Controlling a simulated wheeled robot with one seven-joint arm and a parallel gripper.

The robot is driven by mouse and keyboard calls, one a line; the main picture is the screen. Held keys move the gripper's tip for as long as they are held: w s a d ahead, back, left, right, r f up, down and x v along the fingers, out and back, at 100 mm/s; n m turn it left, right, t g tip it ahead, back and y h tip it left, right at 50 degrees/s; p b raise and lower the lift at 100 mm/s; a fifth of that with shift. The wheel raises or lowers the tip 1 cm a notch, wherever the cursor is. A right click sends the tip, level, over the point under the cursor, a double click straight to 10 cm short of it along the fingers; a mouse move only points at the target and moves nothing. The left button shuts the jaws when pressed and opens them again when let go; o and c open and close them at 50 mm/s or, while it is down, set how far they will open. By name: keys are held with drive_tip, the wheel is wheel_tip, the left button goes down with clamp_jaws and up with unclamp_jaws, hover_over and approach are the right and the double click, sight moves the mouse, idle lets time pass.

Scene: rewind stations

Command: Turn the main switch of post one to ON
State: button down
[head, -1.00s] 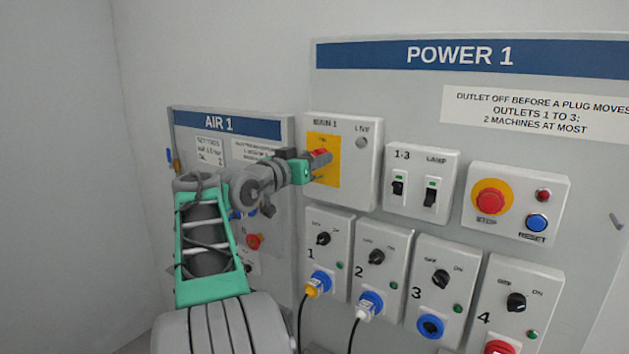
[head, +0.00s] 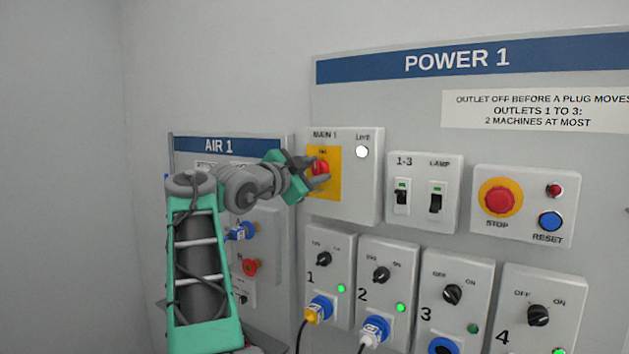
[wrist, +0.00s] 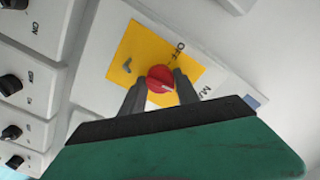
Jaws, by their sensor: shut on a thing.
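The main switch of post one is a red rotary knob (head: 320,168) on a yellow plate (head: 332,186), in the white box (head: 352,206) marked MAIN 1. In the wrist view the red knob (wrist: 161,79) sits between my two fingertips, with the yellow plate (wrist: 125,66) around it. My gripper (head: 318,175) is shut on the knob. The LIVE lamp (head: 362,152) on the box is lit white. The knob's pointer is partly hidden by my fingers, and its exact setting is hard to read.
To the right are a 1-3 and LAMP switch box (head: 424,190), a red STOP button (head: 500,200) and a blue RESET button (head: 550,222). Below are outlets with plugs (head: 320,308); lamps at 1 and 2 glow green. The AIR 1 panel (head: 265,225) stands behind my arm.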

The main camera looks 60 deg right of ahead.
drive_tip(key=shift+m+b, duration=0.3)
drive_tip(key=shift+m, duration=0.3)
drive_tip(key=c, duration=0.9)
unclamp_jaws()
drive_tip(key=w+a+b, duration=0.1)
drive_tip(key=a, duration=0.6)
drive_tip(key=shift+a, duration=0.35)
drive_tip(key=shift+w, duration=0.1)
